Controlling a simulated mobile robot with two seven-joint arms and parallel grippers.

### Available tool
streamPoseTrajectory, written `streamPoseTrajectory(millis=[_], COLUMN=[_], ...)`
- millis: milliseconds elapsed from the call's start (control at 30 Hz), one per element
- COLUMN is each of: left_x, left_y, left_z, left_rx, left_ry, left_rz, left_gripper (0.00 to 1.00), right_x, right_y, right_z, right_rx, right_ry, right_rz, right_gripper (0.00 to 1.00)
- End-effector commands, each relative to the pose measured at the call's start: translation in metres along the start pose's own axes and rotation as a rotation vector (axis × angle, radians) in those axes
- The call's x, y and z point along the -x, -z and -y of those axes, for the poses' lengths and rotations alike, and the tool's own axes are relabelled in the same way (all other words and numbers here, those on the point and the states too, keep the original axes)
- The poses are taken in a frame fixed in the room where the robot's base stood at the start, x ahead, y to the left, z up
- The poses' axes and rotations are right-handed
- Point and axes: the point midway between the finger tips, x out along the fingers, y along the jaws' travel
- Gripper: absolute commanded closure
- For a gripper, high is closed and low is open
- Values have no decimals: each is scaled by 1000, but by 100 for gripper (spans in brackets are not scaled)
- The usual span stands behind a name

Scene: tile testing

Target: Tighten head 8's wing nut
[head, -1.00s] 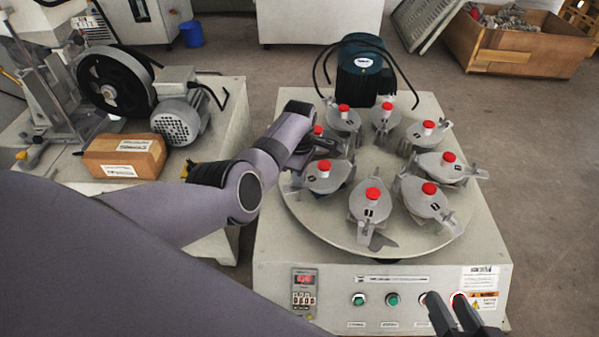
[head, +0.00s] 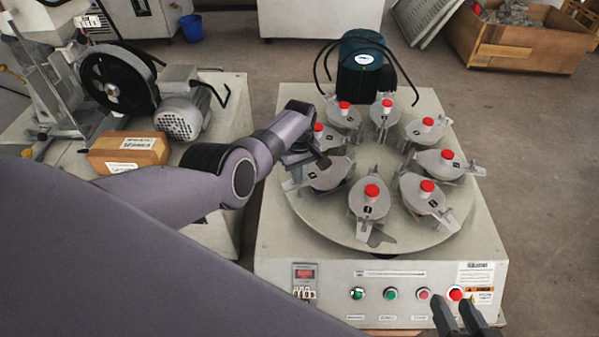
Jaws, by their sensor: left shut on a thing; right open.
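Several grey clamp heads with red knobs stand in a ring on the round turntable (head: 395,235). My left gripper (head: 318,160) reaches in from the left, over the front-left head (head: 332,180). It is shut on the red-topped wing nut there, which the gripper hides. This head's number cannot be read. The front head (head: 369,205), front-right head (head: 424,197) and right head (head: 440,164) show their red knobs. My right gripper (head: 456,302) is open and empty, low at the right before the control panel.
The control panel (head: 400,272) has several buttons and a small display. A dark motor (head: 360,80) with looping cables stands behind the turntable. A brown box (head: 128,152) and a grey motor (head: 183,115) sit on the left bench.

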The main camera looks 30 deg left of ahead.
Motion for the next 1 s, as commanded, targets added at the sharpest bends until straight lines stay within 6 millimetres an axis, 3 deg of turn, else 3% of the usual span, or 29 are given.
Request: streamPoseTrajectory(millis=[467, 500, 567, 1000], left_x=[0, 0, 0, 10], left_y=[-1, -1, -1, 0], left_z=[0, 0, 0, 0], left_rx=[-18, -18, -18, -15], left_ry=[2, 2, 2, 0], left_rz=[3, 3, 3, 0], left_gripper=[100, 85, 66, 66], right_x=[0, 0, 0, 3], right_y=[0, 0, 0, 7], right_z=[0, 0, 0, 0], right_rx=[-7, -8, -9, 6], right_ry=[-3, -3, -3, -13], right_rz=[1, 0, 0, 0], right_gripper=[57, 57, 57, 57])
